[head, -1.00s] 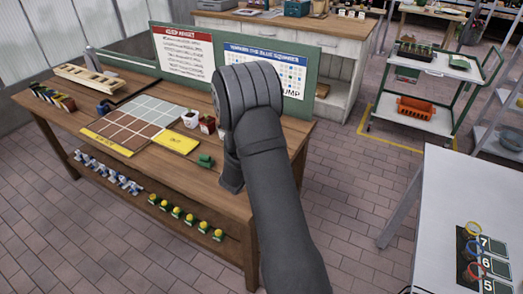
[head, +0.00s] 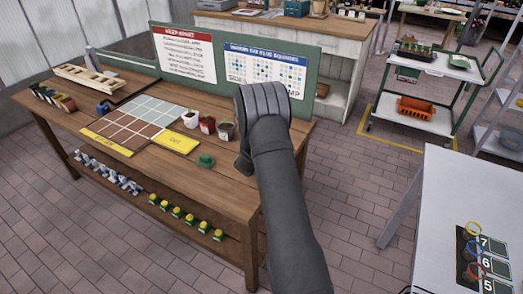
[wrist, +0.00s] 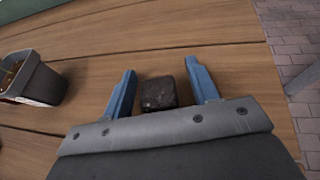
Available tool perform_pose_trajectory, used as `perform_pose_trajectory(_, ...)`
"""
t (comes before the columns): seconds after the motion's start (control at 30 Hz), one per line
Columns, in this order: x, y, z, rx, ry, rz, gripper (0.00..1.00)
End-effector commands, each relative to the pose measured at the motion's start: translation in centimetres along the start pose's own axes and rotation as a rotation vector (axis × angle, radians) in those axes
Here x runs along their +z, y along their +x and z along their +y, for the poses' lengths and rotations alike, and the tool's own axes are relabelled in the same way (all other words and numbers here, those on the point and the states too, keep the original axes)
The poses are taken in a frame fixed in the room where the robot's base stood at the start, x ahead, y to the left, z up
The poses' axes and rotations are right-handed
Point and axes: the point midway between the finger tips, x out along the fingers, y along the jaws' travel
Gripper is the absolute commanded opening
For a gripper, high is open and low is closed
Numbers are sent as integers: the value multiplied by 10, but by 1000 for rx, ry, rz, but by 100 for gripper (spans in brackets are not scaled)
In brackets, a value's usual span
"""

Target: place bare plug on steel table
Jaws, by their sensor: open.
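The bare plug (wrist: 158,94) is a small dark, rough block of soil on the wooden bench (head: 160,185). In the wrist view it lies between the two blue fingers of my gripper (wrist: 161,68), with narrow gaps on both sides. My gripper is open around it and does not grip it. In the head view my arm hides the plug, and the fingertips cannot be made out. A pale grey table (head: 430,200), which looks like the steel table, stands at the right, well away from my gripper.
Three small pots with plants stand on the bench, one a dark grey pot (head: 225,131) close to my gripper. A green object (head: 205,160) and a yellow card (head: 176,144) lie nearby. Coloured rings and numbered squares (head: 484,265) occupy the grey table's near part. A trolley (head: 430,70) stands behind.

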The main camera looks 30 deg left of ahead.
Motion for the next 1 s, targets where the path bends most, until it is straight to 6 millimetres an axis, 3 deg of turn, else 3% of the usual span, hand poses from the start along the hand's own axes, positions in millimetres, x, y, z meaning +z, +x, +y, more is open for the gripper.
perform_pose_trajectory(0.13,0,0,0,0,0,0,52)
perform_pose_trajectory(0.37,0,0,0,0,0,0,7)
perform_pose_trajectory(0.77,2,-1,0,0,0,-1,3)
perform_pose_trajectory(1.0,21,-9,0,0,2,-3,3)
